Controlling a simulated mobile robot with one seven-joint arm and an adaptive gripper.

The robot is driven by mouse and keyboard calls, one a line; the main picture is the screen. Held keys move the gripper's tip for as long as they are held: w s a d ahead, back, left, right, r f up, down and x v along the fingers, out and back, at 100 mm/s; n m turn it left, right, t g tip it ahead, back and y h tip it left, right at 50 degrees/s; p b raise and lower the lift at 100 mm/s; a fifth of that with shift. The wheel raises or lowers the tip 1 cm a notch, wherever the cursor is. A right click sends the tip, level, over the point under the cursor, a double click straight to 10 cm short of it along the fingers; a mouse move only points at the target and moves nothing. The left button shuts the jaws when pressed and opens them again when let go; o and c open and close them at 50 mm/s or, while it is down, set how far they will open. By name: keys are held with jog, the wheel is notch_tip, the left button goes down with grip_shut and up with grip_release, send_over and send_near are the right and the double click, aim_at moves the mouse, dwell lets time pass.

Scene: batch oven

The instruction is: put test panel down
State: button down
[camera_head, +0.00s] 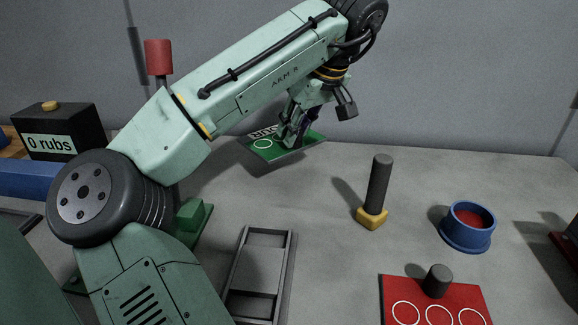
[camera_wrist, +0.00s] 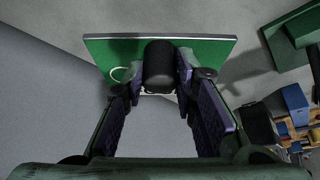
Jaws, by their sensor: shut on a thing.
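A green panel (camera_head: 282,152) with white rings is at the back middle of the grey table in the head view. It has a black knob (camera_wrist: 160,68), which shows between my fingers in the wrist view, where the panel (camera_wrist: 215,50) spans the top. My gripper (camera_head: 297,128) is shut on this knob; it also shows in the wrist view (camera_wrist: 158,75). The gripper hides part of the panel. I cannot tell whether the panel touches the table. A red panel (camera_head: 392,292) with white rings and a black knob lies at the front right.
A dark-handled tool with a yellow base (camera_head: 372,217) stands right of centre. A blue bowl with red contents (camera_head: 467,238) is farther right. An empty grey frame (camera_head: 290,255) lies front centre. A black "0 rubs" box (camera_head: 85,125) is at left. The table's back right is clear.

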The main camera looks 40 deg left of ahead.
notch_tip(320, 180, down, 9)
jog(key=shift+s+p, duration=0.1)
jog(key=shift+p, duration=0.35)
jog(key=c, duration=1.3)
grip_release()
jog(key=p+v, duration=0.8)
jog(key=v, duration=0.4)
